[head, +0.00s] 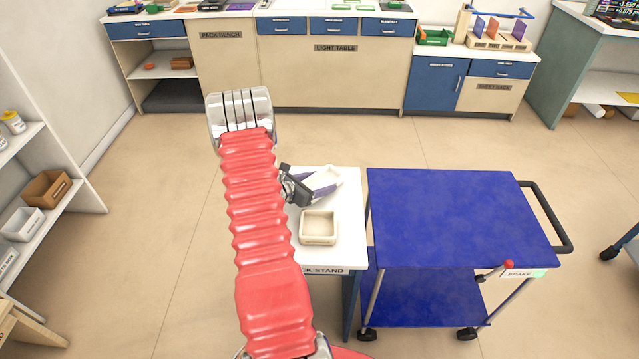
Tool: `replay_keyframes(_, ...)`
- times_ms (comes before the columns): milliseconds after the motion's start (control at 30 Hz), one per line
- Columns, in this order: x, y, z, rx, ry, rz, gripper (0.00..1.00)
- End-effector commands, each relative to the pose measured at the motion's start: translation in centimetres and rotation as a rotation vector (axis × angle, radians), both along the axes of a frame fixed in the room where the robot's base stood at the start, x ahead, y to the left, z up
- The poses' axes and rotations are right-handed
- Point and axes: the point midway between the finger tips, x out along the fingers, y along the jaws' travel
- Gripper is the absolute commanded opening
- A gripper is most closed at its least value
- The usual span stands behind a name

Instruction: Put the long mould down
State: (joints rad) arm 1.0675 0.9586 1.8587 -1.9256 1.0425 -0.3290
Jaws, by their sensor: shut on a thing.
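My gripper (318,190) is over the back part of a small white-topped stand (351,246). Its dark body is at the left and its purplish fingers point right. It is shut on a pale mould (322,178), which looks like the long mould. The fingers and wrist hide part of it. I cannot tell whether the mould touches the stand top or hangs just above it. A cream square mould (319,227) with a hollow middle sits on the stand in front of the gripper, apart from it.
A blue cart (455,220) with an empty top and a black handle stands right of the stand. A shelf with boxes (47,189) is at the left. Benches labelled pack bench (221,70) and light table (335,75) line the back. Open floor lies between.

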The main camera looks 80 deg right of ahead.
Motion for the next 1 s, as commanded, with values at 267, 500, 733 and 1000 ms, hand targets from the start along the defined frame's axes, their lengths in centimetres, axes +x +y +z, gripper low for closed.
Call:
replay_keyframes(267, -0.01, -0.01, -0.20, -0.001, 0.001, 0.000, 0.31)
replay_keyframes(500, -0.01, 0.01, -0.19, 0.001, -0.001, 0.000, 0.79)
replay_keyframes(733, 0.00, 0.01, -0.18, 0.001, -0.001, 0.000, 0.81)
replay_keyframes(1000, 0.65, 0.85, 0.43, 0.001, 0.000, 0.003, 0.81)
